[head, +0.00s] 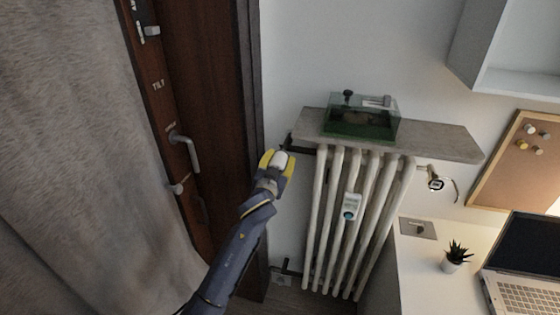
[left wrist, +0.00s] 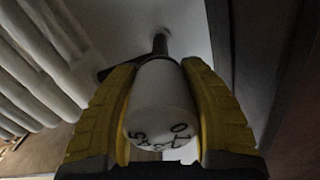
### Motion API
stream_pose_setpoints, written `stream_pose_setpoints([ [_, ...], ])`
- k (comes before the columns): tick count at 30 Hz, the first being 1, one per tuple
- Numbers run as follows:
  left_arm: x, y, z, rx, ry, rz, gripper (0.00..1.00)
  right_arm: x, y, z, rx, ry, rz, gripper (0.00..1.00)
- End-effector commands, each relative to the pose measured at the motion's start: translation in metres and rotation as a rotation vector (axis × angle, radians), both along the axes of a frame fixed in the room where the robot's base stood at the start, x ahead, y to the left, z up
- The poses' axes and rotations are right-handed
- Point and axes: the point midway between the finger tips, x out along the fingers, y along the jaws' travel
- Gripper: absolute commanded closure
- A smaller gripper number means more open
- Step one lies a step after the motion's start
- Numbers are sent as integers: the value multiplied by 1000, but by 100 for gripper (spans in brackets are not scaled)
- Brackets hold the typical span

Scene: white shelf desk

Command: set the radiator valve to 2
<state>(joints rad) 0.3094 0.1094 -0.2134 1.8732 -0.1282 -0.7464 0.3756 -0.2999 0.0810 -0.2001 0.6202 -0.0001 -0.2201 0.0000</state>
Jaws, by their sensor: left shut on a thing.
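The white radiator valve knob (head: 279,157) is at the upper left of the white ribbed radiator (head: 323,205), beside the door frame. My left gripper (head: 276,162) is shut on it, with its yellow fingers on either side. In the left wrist view the round white knob (left wrist: 161,98) sits between the two yellow fingers of the left gripper (left wrist: 160,72). Black numerals show on the knob's end face, with 0 at the right and 5 at the left; those between are tilted and partly cut off at the bottom. The setting mark cannot be made out. My right gripper is not in view.
A stone shelf (head: 440,142) over the radiator carries a green glass tank (head: 361,118). A small white device (head: 351,206) is on the radiator's front. The dark door (head: 213,100) and grey curtain (head: 75,170) are left. A desk (head: 415,275) with plant (head: 456,257) and laptop (head: 525,265) is right.

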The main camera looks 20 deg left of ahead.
Motion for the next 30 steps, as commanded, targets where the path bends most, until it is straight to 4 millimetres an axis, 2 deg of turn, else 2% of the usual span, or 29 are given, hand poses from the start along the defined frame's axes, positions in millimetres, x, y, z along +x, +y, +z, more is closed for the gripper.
stream_pose_setpoints([
  [13,0,1,-1,274,8,1,85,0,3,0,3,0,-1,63],
  [30,0,2,-1,342,10,2,86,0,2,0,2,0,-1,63],
])
